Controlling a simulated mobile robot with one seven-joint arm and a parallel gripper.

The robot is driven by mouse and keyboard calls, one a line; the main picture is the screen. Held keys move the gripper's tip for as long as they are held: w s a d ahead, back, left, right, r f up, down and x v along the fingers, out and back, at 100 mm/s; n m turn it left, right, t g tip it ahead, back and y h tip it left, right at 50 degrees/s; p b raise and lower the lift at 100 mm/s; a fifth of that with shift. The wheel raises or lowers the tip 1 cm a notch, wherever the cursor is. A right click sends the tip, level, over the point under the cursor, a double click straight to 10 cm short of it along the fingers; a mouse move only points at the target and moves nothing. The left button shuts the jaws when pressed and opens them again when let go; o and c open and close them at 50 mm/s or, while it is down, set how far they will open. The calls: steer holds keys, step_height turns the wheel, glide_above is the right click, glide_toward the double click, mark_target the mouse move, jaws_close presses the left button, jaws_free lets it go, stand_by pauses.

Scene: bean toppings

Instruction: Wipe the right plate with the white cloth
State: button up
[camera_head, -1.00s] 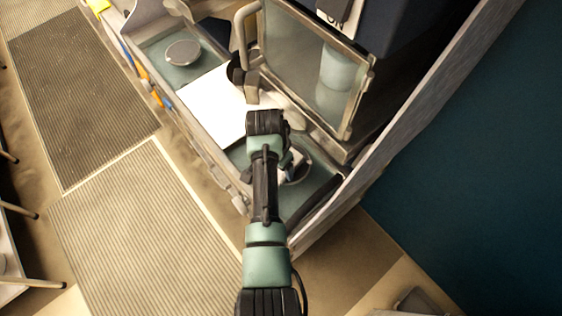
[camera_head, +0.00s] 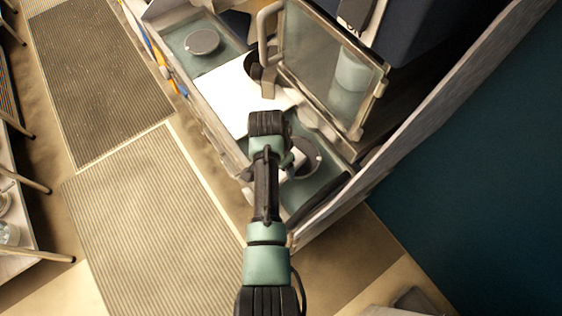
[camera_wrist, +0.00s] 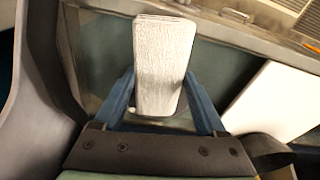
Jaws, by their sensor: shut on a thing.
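The white cloth (camera_wrist: 163,60) is a folded, textured block standing between the two blue fingers of my gripper (camera_wrist: 159,78) in the wrist view. My gripper is shut on it. In the head view, the right plate (camera_head: 308,163) is a round grey disc on the green surface just right of my arm, which partly covers it. A small pale part of the cloth (camera_head: 297,159) shows beside the arm, over the plate's left side. I cannot tell whether the cloth touches the plate. The left plate (camera_head: 202,42) lies on the far green surface.
A white board (camera_head: 238,95) lies between the plates. A glass-fronted door (camera_head: 325,65) with a handle stands open behind my arm. A grey wall edge (camera_head: 440,95) bounds the right side. Striped mats (camera_head: 150,220) cover the floor at left.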

steer(key=shift+r+p, duration=0.75)
steer(key=shift+r, duration=0.4)
steer(key=shift+s+a+r+p, duration=0.25)
steer(key=shift+s+a+p, duration=0.1)
steer(key=shift+a+p, duration=0.25)
steer(key=shift+s+a, duration=0.45)
steer(key=shift+a, duration=0.1)
steer(key=s+a+r, duration=0.1)
steer(key=s+a, duration=0.2)
steer(key=a, duration=0.2)
steer(key=shift+s+r, duration=0.2)
steer(key=shift+s, duration=0.1)
